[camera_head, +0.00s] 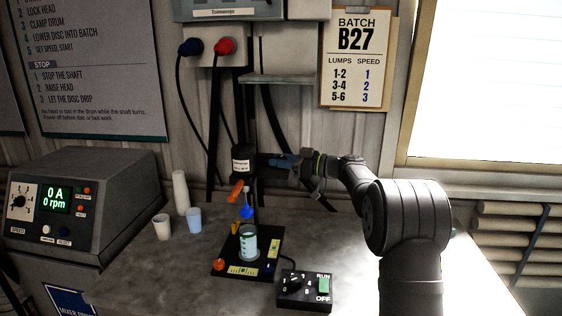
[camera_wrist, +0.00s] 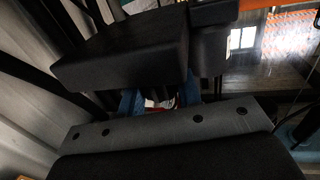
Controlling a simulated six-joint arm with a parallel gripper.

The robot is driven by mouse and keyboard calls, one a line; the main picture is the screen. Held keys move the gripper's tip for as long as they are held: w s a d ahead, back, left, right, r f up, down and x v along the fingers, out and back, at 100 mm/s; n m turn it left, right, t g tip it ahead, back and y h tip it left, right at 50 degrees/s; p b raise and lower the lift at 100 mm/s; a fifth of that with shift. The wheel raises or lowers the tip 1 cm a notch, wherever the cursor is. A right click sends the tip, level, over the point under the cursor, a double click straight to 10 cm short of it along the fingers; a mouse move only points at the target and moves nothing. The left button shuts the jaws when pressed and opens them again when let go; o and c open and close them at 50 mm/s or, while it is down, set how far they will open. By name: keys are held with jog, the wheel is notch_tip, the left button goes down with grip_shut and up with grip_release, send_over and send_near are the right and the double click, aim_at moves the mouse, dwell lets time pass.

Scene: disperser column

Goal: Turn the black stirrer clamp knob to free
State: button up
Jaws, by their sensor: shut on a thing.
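The black stirrer head (camera_head: 243,165) with a white label hangs on the column above the bench in the head view. In the wrist view the blue fingers of my gripper (camera_wrist: 160,102) show between dark bodies, and the knob's turn position cannot be read.
An orange lever (camera_head: 236,190) and a blue part (camera_head: 247,211) are below the head, above a glass vessel (camera_head: 248,243) on a black base. White cups (camera_head: 162,227) stand left. A switch box (camera_head: 304,290) is in front. The control unit (camera_head: 80,205) reads 0 rpm.

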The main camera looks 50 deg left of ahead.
jog(key=shift+n+g+h, duration=1)
jog(key=shift+n+g, duration=0.1)
jog(key=shift+g, duration=0.2)
jog(key=shift+r, duration=0.15)
jog(key=o, duration=1)
jog(key=v, duration=1.7)
jog(key=shift+w, duration=0.35)
jog(key=x, duration=1.7)
jog(key=shift+s, duration=0.4)
